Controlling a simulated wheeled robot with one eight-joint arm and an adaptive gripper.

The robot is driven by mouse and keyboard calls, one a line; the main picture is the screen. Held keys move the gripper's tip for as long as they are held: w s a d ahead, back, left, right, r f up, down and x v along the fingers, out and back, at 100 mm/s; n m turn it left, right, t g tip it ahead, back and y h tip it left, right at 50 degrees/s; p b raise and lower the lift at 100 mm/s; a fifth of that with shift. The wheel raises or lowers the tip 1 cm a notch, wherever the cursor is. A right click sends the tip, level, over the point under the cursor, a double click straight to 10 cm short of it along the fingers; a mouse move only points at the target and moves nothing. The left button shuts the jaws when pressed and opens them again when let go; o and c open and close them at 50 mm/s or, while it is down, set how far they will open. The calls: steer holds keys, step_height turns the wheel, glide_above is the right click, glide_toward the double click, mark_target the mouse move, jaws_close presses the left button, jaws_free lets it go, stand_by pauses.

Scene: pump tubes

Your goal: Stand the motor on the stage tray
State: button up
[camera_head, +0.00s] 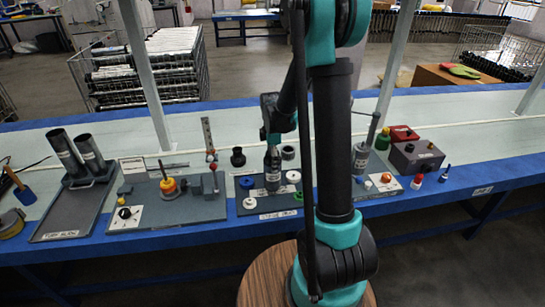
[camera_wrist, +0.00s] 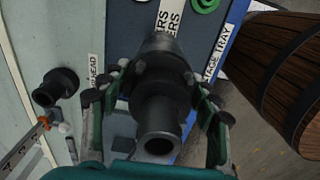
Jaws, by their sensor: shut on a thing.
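The motor, a dark stepped cylinder with a pale label (camera_head: 272,176), is upright over the stage tray (camera_head: 243,210). In the wrist view the motor (camera_wrist: 160,136) shows its round hollow upper end towards the camera. My gripper (camera_head: 272,138) is shut on its upper part, with a finger on each side; the fingers also show in the wrist view (camera_wrist: 158,100). The stage tray (camera_wrist: 205,35) is a dark plate with a "STAGE TRAY" label. I cannot tell whether the motor's base touches it.
A blue ring (camera_head: 246,182), white rings and green rings lie around the motor. A black flanged part (camera_head: 238,157) stands behind the tray. A board with a yellow-orange part (camera_head: 168,187) is left; a grey cylinder with a rod (camera_head: 361,158) and a dark box (camera_head: 418,157) are right.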

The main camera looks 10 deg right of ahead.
steer(key=shift+f, duration=1.1)
steer(key=o, duration=1.9)
step_height(320, 180, up, 12)
steer(key=shift+f, duration=0.1)
steer(key=shift+s, duration=0.2)
steer(key=s+d+f+m+t, duration=0.1)
steer(key=s+f+m, duration=0.1)
steer(key=s+m, duration=0.4)
steer(key=s+d+f+m+t, duration=0.1)
steer(key=s+f+m, duration=0.1)
steer(key=s+m, duration=0.4)
steer(key=s+d+f+m+t, duration=0.1)
steer(key=s+d+m+t, duration=0.1)
steer(key=s+m, duration=0.4)
steer(key=shift+s+f, duration=0.2)
steer(key=shift+s, duration=0.8)
steer(key=shift+s+f, duration=0.2)
steer(key=shift+s, duration=0.75)
